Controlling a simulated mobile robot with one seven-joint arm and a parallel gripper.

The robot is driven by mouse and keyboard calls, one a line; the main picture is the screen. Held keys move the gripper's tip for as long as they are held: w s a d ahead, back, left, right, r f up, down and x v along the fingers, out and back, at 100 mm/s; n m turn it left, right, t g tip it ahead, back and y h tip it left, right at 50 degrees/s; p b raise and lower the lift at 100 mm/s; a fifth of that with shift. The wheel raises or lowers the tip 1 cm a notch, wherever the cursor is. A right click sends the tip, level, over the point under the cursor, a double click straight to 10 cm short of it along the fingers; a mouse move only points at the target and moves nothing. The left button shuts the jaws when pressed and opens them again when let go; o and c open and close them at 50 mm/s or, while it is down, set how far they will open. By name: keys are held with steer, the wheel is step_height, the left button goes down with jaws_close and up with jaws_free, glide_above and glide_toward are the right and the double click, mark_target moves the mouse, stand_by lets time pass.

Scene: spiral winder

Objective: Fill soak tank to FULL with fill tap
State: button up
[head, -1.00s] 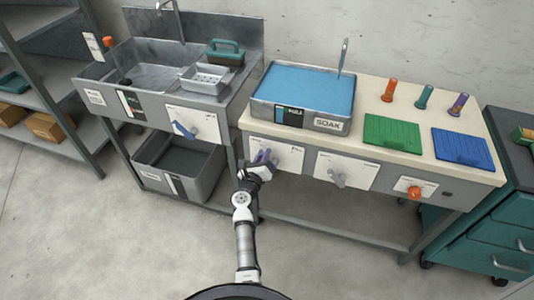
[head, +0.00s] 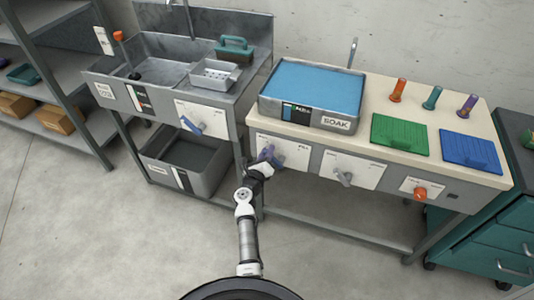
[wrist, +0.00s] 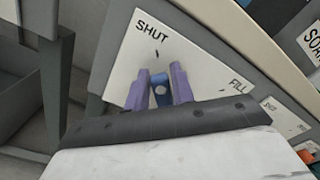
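The soak tank (head: 352,100) is a grey tray on the bench top, labelled SOAK, with blue liquid showing broad and close under its rim. Its level marks are too small to read. The fill tap is on the white front panel (head: 290,155) below the tank's left side. In the wrist view that panel (wrist: 205,72) reads SHUT at upper left and FILL at right. The tap's blue handle (wrist: 160,92) stands between the two purple fingers of my gripper (wrist: 160,82), which appear closed on it, near the SHUT side. My gripper also shows in the head view (head: 266,156).
A grey tap lever (head: 344,178) and an orange knob (head: 420,193) are further right on the bench front. A sink unit (head: 110,91) with a blue lever (head: 192,127) stands left. Green (head: 400,135) and blue (head: 468,150) trays lie on the bench. The floor in front is clear.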

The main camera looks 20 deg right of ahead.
steer(key=shift+o, duration=1.4)
steer(key=shift+s, duration=0.1)
steer(key=v, duration=1.3)
steer(key=shift+s+a+b, duration=0.25)
steer(key=shift+a+b, duration=0.05)
steer(key=shift+b, duration=0.15)
